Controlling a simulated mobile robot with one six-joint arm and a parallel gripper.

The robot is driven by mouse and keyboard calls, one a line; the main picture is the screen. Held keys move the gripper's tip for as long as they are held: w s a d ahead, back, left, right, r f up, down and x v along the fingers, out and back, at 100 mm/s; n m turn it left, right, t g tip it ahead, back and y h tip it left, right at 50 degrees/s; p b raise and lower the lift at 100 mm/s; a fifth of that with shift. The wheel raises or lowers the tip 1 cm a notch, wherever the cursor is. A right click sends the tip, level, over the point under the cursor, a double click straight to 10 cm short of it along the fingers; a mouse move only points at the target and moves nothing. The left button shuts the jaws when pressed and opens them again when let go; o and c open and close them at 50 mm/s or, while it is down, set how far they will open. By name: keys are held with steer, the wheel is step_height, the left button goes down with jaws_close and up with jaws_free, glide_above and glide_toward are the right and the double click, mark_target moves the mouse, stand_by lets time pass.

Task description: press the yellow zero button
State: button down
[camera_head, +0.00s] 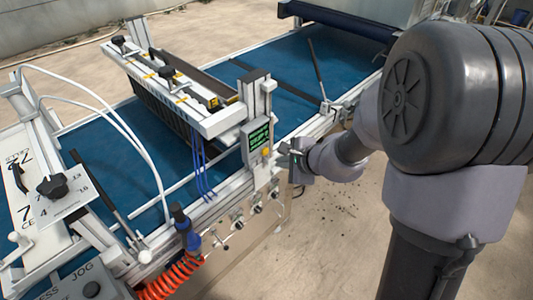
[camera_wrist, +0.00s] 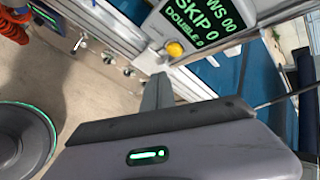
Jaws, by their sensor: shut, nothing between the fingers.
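The yellow zero button (camera_head: 266,152) sits just below the small green-lit display (camera_head: 258,135) on the seeder's upright post. In the wrist view the round yellow button (camera_wrist: 174,49) stands out beside the display (camera_wrist: 203,32), which reads SKIP 0 and DOUBLE 0. My gripper (camera_head: 285,149) is shut and empty, a little to the right of the button in the head view. In the wrist view the gripper's grey finger (camera_wrist: 158,93) points up toward the button, with a gap visible in the picture. Exact depth between them is hard to tell.
Several knobs (camera_head: 256,208) line the side panel below the display. The blue conveyor belt (camera_head: 90,160) runs behind it. An orange coiled hose (camera_head: 172,277) hangs at the front. A lever (camera_head: 317,68) stands beyond the post. The floor right of the machine is open.

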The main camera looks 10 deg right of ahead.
steer(key=shift+s+d, duration=0.85)
steer(key=shift+s, duration=0.3)
